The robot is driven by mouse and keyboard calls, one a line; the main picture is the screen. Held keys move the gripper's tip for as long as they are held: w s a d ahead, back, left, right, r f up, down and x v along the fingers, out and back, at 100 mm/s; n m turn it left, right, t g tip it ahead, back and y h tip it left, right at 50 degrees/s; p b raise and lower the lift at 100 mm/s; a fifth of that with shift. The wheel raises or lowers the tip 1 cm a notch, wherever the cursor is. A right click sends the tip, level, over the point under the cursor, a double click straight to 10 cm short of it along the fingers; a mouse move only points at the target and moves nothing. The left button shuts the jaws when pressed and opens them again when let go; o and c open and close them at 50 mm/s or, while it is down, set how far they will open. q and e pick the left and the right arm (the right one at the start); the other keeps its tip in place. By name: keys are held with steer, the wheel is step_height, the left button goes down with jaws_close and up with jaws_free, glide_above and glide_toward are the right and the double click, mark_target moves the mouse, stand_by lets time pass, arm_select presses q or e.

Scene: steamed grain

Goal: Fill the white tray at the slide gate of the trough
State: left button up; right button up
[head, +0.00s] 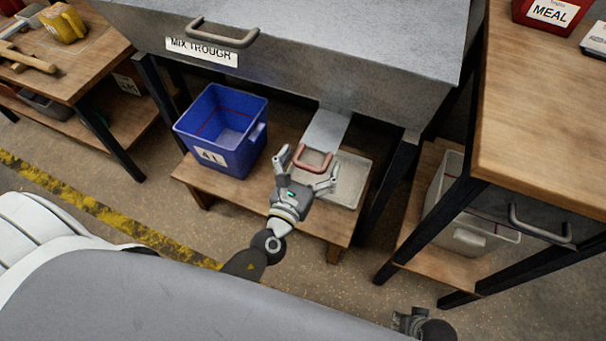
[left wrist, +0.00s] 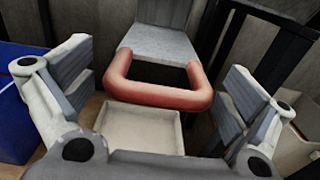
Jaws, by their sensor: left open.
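The mix trough (head: 330,62) is a grey metal box with a white label. Its slide gate (head: 326,131) is a grey plate with a red U-shaped handle (head: 313,158), sloping out below the trough. The white tray (head: 351,180) sits on the low bench under the gate; its visible inside looks bare in the left wrist view (left wrist: 140,127). My left gripper (head: 306,170) is open, its fingers on either side of the handle (left wrist: 158,95) without visibly closing on it. My right gripper (head: 408,321) shows at the bottom edge, mostly cut off.
A pale bin (head: 470,235) is on the shelf to the right. Dark trough legs flank the bench. Wooden tables stand left (head: 85,62) and right (head: 540,110).

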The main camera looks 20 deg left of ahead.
mark_target(317, 149)
arm_select(q)
steer(key=shift+w, duration=1.95)
steer(key=shift+c, duration=0.4)
steer(key=shift+s, duration=0.1)
steer(key=c, duration=1.1)
steer(key=shift+o, duration=0.2)
steer(key=shift+s, duration=0.15)
